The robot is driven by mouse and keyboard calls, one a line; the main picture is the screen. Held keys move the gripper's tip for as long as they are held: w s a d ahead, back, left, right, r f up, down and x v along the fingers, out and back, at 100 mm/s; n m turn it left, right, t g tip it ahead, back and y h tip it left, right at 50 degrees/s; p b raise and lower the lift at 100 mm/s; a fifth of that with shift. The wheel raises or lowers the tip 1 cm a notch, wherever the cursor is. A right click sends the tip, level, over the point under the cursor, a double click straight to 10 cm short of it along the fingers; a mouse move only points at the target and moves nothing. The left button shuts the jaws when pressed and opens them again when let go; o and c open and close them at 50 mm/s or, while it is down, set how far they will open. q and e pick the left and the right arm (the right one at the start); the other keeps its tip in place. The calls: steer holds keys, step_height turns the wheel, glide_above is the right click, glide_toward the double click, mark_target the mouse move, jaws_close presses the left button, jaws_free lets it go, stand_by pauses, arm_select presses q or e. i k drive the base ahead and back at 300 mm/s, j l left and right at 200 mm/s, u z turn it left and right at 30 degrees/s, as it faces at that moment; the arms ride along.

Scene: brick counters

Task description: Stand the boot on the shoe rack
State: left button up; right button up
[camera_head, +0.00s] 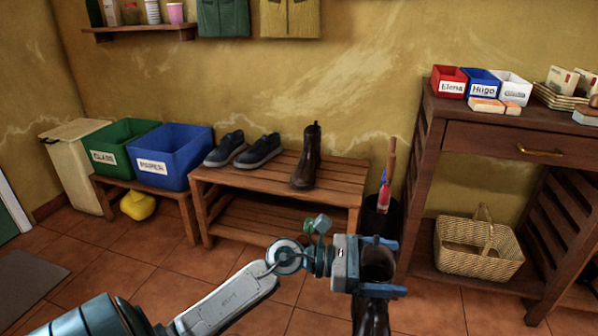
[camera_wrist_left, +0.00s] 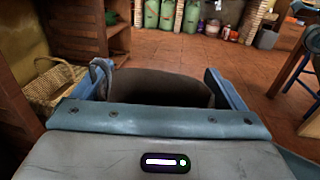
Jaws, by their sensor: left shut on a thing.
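The wooden shoe rack (camera_head: 240,184) stands against the wall in the head view. A pair of dark slip-on shoes (camera_head: 260,152) and one dark brown boot (camera_head: 305,165) stand upright on its top shelf. My left gripper (camera_head: 386,267) is shut on a second dark boot (camera_head: 371,315), gripping it near its open top. This boot hangs upright in front of the rack, to its right; its lower part is cut off by the picture edge. In the left wrist view the boot's shaft (camera_wrist_left: 160,88) fills the space between the fingers. My right gripper is not in view.
A green bin (camera_head: 113,150) and a blue bin (camera_head: 170,160) stand left of the rack. An umbrella stand (camera_head: 379,218) is at its right, then a wooden console (camera_head: 432,130) with a wicker basket (camera_head: 478,250). The rack's top is bare right of the standing boot.

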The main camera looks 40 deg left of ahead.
mark_target(349, 181)
steer(key=i+j+u, duration=0.1)
steer(key=u, duration=1.15)
